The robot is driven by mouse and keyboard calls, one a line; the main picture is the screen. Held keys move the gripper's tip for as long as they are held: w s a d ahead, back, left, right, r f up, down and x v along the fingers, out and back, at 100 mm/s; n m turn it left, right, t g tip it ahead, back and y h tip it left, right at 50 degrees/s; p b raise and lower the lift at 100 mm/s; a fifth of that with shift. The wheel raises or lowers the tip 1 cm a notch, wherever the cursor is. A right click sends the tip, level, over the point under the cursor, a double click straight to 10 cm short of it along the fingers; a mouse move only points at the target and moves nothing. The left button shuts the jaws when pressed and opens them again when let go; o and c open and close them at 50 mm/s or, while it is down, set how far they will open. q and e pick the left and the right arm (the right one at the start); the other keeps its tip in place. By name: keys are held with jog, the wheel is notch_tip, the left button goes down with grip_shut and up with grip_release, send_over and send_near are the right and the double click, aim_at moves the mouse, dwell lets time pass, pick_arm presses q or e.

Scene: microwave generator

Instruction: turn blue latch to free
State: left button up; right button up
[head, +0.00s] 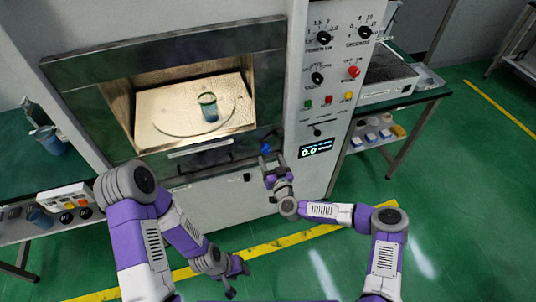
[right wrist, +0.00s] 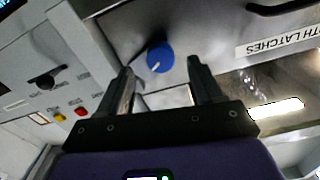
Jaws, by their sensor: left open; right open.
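The blue latch (head: 265,148) is a small blue knob on the front of the large microwave cabinet, right of the lower edge of its window. In the right wrist view the blue latch (right wrist: 160,57) is a round knob with a pale pointer mark near its lower edge. My right gripper (head: 272,161) is open in front of the latch. In the right wrist view its fingertips (right wrist: 160,72) lie either side of and below the knob, and I see no contact. My left gripper (head: 238,272) is low, over the floor in front of the cabinet, away from the latch.
A cup (head: 209,108) stands on the plate inside the lit chamber. A control panel (head: 335,60) with knobs, buttons and a display (head: 317,148) is right of the latch. In the wrist view a dark handle (right wrist: 285,8) and a label (right wrist: 275,43) are nearby.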

aim_at(267, 151)
jog(key=shift+x, duration=1.8)
jog(key=shift+c, duration=0.5)
jog(key=c, duration=1)
